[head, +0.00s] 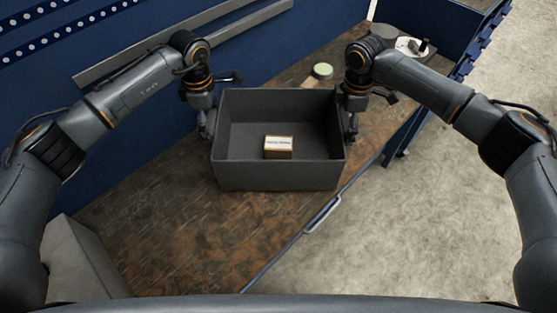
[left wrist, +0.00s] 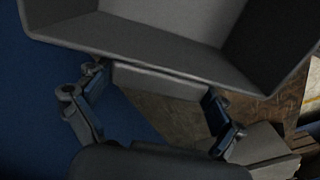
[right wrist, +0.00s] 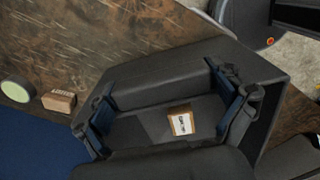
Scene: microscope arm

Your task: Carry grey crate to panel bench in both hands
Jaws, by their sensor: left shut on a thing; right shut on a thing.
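The grey crate (head: 280,178) is over the brown worktop in the middle of the head view, open side up and roughly level. A small brown carton with a white label (head: 278,147) lies inside it and also shows in the right wrist view (right wrist: 182,122). My left gripper (head: 207,125) is shut on the crate's left side wall; the crate also fills the top of the left wrist view (left wrist: 150,38). My right gripper (head: 350,122) is shut on the right side wall. I cannot tell whether the crate's base touches the worktop.
The brown worktop (head: 190,240) is clear in front of the crate. A green-topped round item (head: 322,70) and a small wooden block (right wrist: 58,101) lie behind it. A blue panel (head: 60,110) with grey rails stands at the left. A grey block (head: 78,260) is at lower left.

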